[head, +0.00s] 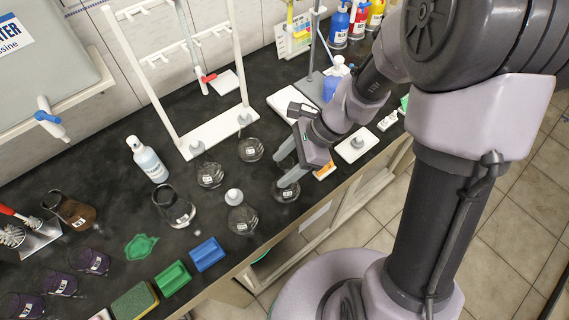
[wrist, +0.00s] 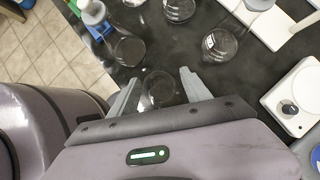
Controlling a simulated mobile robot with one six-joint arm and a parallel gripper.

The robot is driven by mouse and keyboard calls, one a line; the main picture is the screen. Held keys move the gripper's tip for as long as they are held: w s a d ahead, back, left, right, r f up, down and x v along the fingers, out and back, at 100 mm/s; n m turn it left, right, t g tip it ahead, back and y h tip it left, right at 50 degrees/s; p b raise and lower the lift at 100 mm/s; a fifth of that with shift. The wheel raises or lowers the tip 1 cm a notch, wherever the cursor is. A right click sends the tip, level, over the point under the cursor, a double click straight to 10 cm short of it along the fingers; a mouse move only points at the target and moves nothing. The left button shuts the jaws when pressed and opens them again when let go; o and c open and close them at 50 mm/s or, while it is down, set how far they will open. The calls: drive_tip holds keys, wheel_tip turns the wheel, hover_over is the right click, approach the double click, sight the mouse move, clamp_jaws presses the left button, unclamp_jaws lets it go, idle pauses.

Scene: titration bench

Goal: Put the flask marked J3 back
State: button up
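My gripper (head: 288,163) is open, its two fingers spread low over the bench. In the wrist view the gripper (wrist: 158,84) has a clear round glass flask (wrist: 159,91) between its fingers, with gaps on both sides. In the head view this flask (head: 287,193) is partly hidden by a finger; its label is too small to read. Several similar labelled flasks stand nearby: one with a pale stopper (head: 242,219) to its left, one (head: 210,176) and another (head: 251,150) by the white stand. I cannot tell for sure which label reads J3.
A white stand (head: 221,132) is behind the flasks. A squirt bottle (head: 149,162) and a beaker (head: 174,206) stand to the left. Green (head: 172,279) and blue (head: 207,254) blocks lie at the front edge. A white device (head: 357,145) is right of my gripper.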

drive_tip(key=shift+r+p, duration=0.3)
drive_tip(key=shift+r, duration=0.1)
drive_tip(key=p+v, duration=0.5)
drive_tip(key=v, duration=0.7)
drive_tip(key=s+r+n+t+h, duration=0.4)
drive_tip(key=s+r+n+t, duration=0.2)
drive_tip(key=s+r+n, duration=0.5)
wheel_tip(320, 180, up, 2)
drive_tip(key=shift+s+d+r+n+h, duration=0.1)
drive_tip(key=shift+s+d+n+h, duration=0.15)
drive_tip(key=shift+n, duration=0.75)
wheel_tip(320, 180, down, 6)
drive_tip(key=b, duration=0.6)
